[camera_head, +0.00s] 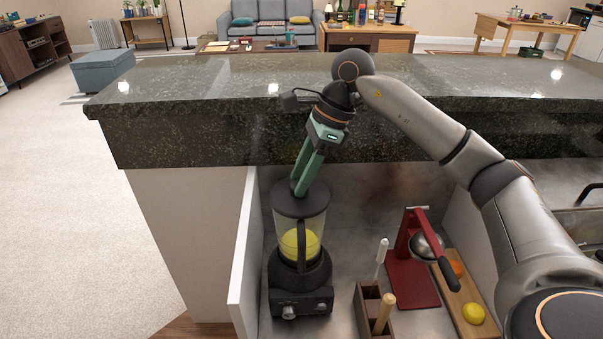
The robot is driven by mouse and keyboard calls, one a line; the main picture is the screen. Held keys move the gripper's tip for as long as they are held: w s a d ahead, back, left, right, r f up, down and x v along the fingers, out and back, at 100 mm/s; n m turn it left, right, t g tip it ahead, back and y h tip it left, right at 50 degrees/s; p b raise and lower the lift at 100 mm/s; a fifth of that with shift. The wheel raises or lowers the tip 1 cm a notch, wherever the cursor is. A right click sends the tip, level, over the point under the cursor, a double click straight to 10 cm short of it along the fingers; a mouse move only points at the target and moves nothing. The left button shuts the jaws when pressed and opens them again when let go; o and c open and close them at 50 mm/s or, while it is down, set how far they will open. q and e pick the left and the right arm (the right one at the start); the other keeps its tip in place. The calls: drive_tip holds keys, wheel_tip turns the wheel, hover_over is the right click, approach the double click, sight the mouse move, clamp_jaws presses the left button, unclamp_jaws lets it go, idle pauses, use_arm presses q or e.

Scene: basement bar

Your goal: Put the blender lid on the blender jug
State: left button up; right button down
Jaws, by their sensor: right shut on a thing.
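The blender jug (284,232) stands upright on its dark blender base (301,284), with something yellow inside it. The dark round blender lid (300,205) is at the top of the jug. I cannot tell whether it is fully seated or slightly above the rim. My right gripper (299,187) comes down from above, tilted, and its green fingers are shut on the lid's top. The fingertips are partly hidden against the lid. My left gripper is not in view.
A dark stone bar counter (200,90) rises behind the blender. To the right are a red citrus press (408,270), a wooden board (468,300) with a yellow fruit (473,313), and a wooden holder (366,312) with utensils. A white panel edge (244,260) stands close on the left.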

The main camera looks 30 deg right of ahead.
drive_tip(key=shift+c, duration=1.4)
unclamp_jaws()
